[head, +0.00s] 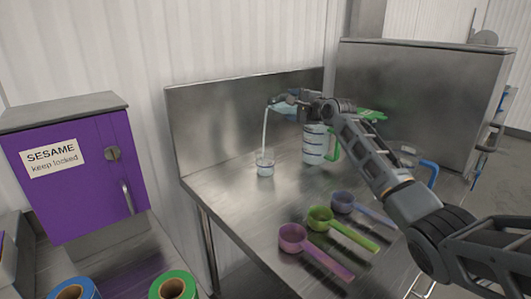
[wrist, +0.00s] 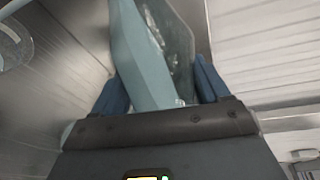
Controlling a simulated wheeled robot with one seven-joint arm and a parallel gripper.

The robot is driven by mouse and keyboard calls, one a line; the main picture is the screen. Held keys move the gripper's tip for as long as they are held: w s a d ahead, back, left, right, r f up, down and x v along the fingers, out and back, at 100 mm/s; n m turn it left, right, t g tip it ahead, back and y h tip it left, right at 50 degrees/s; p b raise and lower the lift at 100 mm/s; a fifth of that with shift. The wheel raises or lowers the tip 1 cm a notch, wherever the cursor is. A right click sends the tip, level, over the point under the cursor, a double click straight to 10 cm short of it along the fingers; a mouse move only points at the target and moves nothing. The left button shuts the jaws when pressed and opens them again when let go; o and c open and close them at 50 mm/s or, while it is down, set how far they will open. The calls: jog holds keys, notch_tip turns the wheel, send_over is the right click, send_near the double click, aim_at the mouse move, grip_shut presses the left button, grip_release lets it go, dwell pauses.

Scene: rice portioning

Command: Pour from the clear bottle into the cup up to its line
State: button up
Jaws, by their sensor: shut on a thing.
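My gripper (head: 287,97) is shut on the clear bottle (head: 284,108), held tipped to the left above the steel table. A pale stream runs from the bottle's mouth down into the clear cup (head: 265,166). The cup stands upright on the table with some pale liquid in it; I cannot make out its line exactly. In the wrist view the bottle (wrist: 140,55) shows pale blue liquid between the two blue finger pads. A part of the cup (wrist: 14,45) shows at the upper left there.
Purple (head: 293,238), green (head: 320,220) and blue-grey (head: 343,202) scoops lie at the front. A purple SESAME cabinet (head: 75,185) is at left. The table's front left is clear.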

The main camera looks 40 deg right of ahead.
jog(key=shift+f+n, duration=0.4)
jog(key=shift+n, duration=0.1)
dwell(1.8)
jog(key=shift+r, duration=0.1)
jog(key=shift+d+r+m, duration=0.1)
jog(key=shift+r+m, duration=0.3)
jog(key=shift+r, duration=0.15)
jog(key=shift+s+d+f+m+b, duration=0.2)
jog(key=shift+f+m+b, duration=0.1)
jog(key=shift+m, duration=0.1)
jog(key=shift+d+m, duration=0.2)
jog(key=shift+m, duration=0.1)
jog(key=shift+w+a+r+m+y+p, duration=0.2)
jog(key=shift+r+m+y+p, duration=0.1)
jog(key=shift+r+p, duration=0.25)
jog(key=shift+a+r+m+p, duration=0.1)
jog(key=shift+r+m+p, duration=0.3)
jog(key=shift+r+p, duration=0.25)
jog(key=shift+s+f, duration=0.1)
jog(key=shift+f, duration=0.1)
